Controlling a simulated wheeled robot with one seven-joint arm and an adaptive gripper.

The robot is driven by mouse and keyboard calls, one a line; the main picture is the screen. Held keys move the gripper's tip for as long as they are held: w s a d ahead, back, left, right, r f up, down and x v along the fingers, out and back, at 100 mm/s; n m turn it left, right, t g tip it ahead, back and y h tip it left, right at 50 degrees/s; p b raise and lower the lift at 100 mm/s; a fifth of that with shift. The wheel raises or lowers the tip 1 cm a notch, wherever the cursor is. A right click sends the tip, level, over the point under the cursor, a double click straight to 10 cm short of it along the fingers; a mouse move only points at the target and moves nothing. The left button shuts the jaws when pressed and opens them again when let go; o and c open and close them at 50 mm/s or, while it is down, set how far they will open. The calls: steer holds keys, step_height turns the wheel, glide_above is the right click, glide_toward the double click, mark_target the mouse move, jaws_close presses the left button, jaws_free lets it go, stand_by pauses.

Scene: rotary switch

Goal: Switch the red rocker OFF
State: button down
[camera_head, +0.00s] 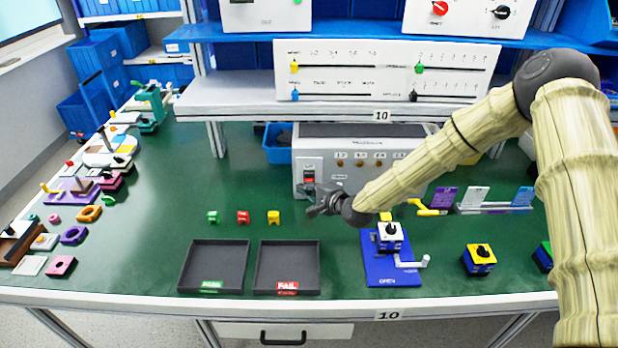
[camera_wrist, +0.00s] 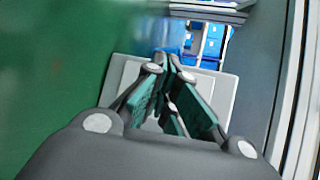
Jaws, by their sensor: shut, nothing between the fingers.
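The red rocker (camera_head: 309,180) sits in a dark frame at the left of the front panel of a light grey box (camera_head: 375,177) in the head view. Its tilt is too small to tell. My gripper (camera_head: 312,203) is shut and empty, at the lower left of that panel, just below and in front of the rocker. Whether it touches the panel cannot be told. In the wrist view my gripper's fingers (camera_wrist: 168,62) come together in front of a light grey surface (camera_wrist: 222,100). The rocker cannot be made out there.
Several knobs (camera_head: 360,163) line the box's panel to the right of the rocker. Small green, red and yellow pieces (camera_head: 243,217) stand left of my gripper. Two black trays (camera_head: 286,243) and a blue crank base (camera_head: 376,272) lie nearer.

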steer(key=shift+w+r, duration=0.1)
steer(key=shift+w, duration=0.55)
steer(key=shift+w+b, duration=0.25)
steer(key=shift+b, duration=0.1)
stand_by(0.8)
steer(key=shift+w, duration=0.2)
steer(key=shift+w+r+b, duration=0.1)
steer(key=shift+w+b, duration=0.2)
stand_by(0.9)
steer(key=shift+s, duration=0.15)
steer(key=shift+s, duration=0.6)
steer(key=shift+s+f, duration=0.25)
steer(key=shift+s, duration=1)
steer(key=shift+s+f, duration=0.2)
steer(key=shift+s, duration=1.05)
